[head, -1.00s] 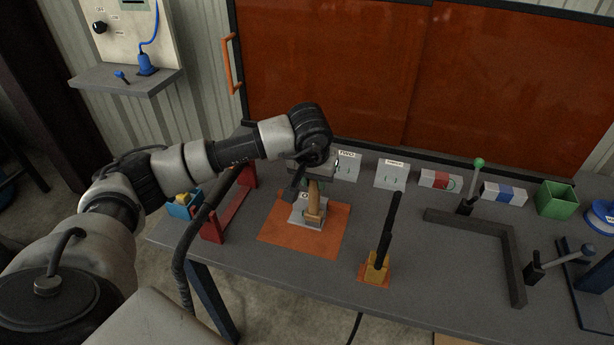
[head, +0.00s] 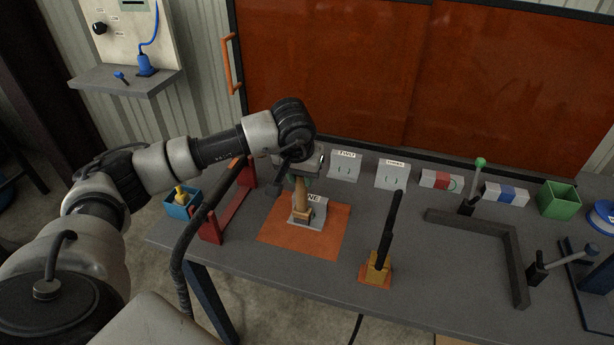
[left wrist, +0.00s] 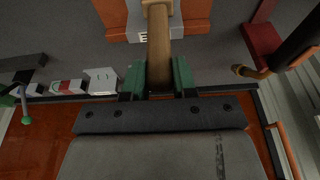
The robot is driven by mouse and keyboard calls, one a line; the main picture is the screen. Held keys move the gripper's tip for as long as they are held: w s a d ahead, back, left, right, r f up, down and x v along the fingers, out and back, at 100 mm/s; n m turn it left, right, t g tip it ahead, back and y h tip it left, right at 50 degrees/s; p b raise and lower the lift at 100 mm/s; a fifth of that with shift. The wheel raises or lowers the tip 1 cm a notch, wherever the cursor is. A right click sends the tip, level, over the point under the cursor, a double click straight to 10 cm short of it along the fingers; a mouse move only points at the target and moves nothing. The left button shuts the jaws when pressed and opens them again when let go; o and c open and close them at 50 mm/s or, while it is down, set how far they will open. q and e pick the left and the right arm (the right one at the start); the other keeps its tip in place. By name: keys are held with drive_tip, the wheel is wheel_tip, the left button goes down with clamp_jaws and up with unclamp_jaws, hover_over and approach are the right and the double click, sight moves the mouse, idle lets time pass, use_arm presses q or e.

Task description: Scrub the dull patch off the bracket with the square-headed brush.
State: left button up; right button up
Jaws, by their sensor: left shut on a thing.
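My left gripper (head: 300,168) is shut on the wooden handle of a brush (head: 300,190); its green fingers (left wrist: 158,78) clasp the handle in the left wrist view. The brush points down, its small blocky tan head at the left part of a grey bracket (head: 319,209). The head seems to touch the bracket, but I cannot be sure. The bracket's label shows "NE", the rest hidden behind the brush. The bracket stands on an orange mat (head: 325,243). I cannot make out a dull patch; the brush covers part of the bracket. My right gripper is not in view.
Two labelled grey brackets (head: 345,168) (head: 392,177) stand behind. A black-handled tool with a yellow block (head: 378,268) stands front right. A red stand (head: 213,227) and blue bin (head: 176,210) are left. A dark angled bar (head: 510,260) lies right.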

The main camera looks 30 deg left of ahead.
use_arm(q)
drive_tip(key=shift+s+a, duration=0.3)
drive_tip(key=shift+a, duration=0.65)
wheel_tip(320, 180, up, 8)
drive_tip(key=p, duration=0.4)
drive_tip(key=shift+d, duration=0.1)
